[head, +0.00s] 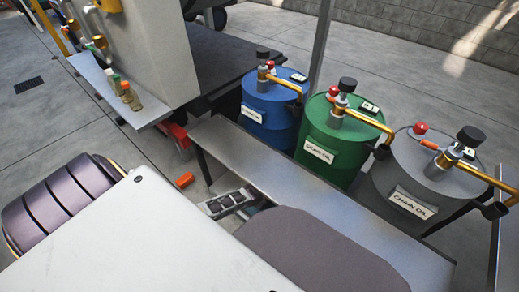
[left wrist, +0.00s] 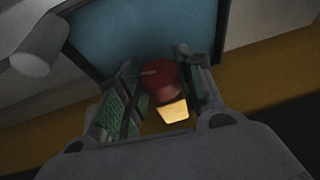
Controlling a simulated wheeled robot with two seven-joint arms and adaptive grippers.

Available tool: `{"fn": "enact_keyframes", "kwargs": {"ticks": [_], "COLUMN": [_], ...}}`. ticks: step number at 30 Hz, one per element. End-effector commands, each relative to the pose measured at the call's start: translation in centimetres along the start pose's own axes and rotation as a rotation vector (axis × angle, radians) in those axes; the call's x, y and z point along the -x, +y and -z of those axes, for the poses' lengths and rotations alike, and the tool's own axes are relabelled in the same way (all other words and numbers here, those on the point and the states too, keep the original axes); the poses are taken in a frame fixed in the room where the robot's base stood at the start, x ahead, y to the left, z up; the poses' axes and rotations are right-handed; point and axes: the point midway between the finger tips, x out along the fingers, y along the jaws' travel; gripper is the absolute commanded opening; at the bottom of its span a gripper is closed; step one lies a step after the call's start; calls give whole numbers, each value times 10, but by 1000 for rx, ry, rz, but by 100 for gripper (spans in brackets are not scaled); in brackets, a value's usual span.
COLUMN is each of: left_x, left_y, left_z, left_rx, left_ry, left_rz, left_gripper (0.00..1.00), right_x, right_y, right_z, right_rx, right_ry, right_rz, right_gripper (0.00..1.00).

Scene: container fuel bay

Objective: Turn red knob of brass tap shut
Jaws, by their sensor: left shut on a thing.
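In the left wrist view a round red knob (left wrist: 160,78) with a pale line on its face sits between the two green-padded fingers of my left gripper (left wrist: 158,90). The gripper is shut on the knob. A bright brass-yellow part of the tap (left wrist: 173,110) shows just below the knob; the rest of the tap is hidden. In the head view my left gripper (head: 230,203) is low beside the grey bench, and the knob it holds cannot be made out there. My right gripper is not in view.
Blue (head: 268,112), green (head: 330,150) and grey (head: 412,190) drums with brass pipes stand behind the grey bench (head: 265,160). A shelf with brass fittings (head: 131,97) is at upper left. A blue-grey panel (left wrist: 145,38) lies behind the knob.

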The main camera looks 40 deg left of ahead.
Motion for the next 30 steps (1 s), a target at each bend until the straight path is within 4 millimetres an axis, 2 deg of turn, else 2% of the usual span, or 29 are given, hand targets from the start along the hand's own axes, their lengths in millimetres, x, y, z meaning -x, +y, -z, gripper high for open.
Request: {"fn": "enact_keyframes", "kwargs": {"ticks": [11, 12, 17, 30], "left_x": [0, 0, 0, 1], "left_y": [-2, -2, -1, 0], "left_z": [-1, -1, -1, 0], "left_rx": [-5, -5, -4, -4], "left_ry": [-2, -2, -2, 0], "left_rz": [10, 10, 9, 7], "left_gripper": [13, 39, 58, 58], "right_x": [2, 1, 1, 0], "right_y": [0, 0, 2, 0], "right_z": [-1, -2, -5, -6], "right_rx": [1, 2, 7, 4], "right_ry": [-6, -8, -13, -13], "right_rz": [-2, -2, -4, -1], "right_gripper": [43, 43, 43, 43]}}
